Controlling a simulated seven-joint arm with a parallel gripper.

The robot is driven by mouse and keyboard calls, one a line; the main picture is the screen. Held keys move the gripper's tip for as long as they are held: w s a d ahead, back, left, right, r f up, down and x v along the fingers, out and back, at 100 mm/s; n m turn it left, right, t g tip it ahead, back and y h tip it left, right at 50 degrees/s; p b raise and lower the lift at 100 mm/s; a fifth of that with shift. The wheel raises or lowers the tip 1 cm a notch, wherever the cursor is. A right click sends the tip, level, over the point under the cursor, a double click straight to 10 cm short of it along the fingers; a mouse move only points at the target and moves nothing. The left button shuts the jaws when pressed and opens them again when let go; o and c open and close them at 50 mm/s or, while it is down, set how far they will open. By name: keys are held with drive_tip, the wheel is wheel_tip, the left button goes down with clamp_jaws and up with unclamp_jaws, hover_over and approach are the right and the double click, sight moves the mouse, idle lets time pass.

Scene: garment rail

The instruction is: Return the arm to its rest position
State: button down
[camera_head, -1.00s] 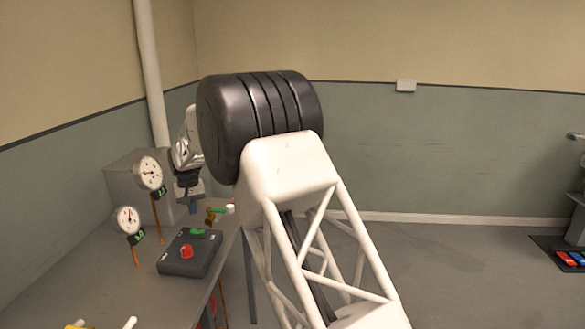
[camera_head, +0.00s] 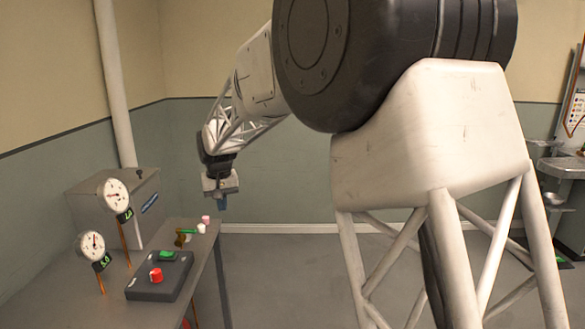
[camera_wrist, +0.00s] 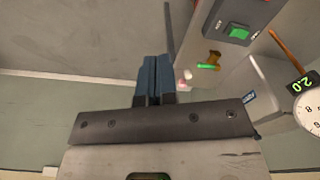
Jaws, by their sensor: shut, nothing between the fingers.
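My gripper (camera_head: 221,203) hangs pointing down at the end of my arm, just right of the grey table (camera_head: 219,246) in the head view. In the wrist view its blue fingers (camera_wrist: 154,72) lie together, shut and empty, with the floor beyond them. The fingers touch nothing that I can see. My large dark joint and white lattice links fill the right half of the head view.
On the table stand two gauges (camera_head: 116,195), a grey box (camera_head: 88,203), a control box (camera_head: 160,277) with red and green buttons, and a brass valve with a green handle (camera_head: 188,231). A grey stand (camera_head: 560,168) is at the far right. The floor beside the table looks clear.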

drive_tip(key=s+d+r+m, duration=0.1)
drive_tip(key=s+d+r, duration=0.3)
drive_tip(key=s+d, duration=0.7)
drive_tip(key=s+d+r+m, duration=0.1)
drive_tip(key=s+d+r, duration=0.2)
drive_tip(key=s+d, duration=0.8)
drive_tip(key=s+d+f+m+t, duration=0.1)
drive_tip(key=s+d+f, duration=0.2)
drive_tip(key=s+d, duration=0.5)
drive_tip(key=s+d+f+m, duration=0.1)
drive_tip(key=s+d+f, duration=0.3)
drive_tip(key=s+d, duration=0.5)
drive_tip(key=s, duration=0.7)
drive_tip(key=shift+m+t+h, duration=0.3)
drive_tip(key=shift+t, duration=0.1)
drive_tip(key=shift+w, duration=0.1)
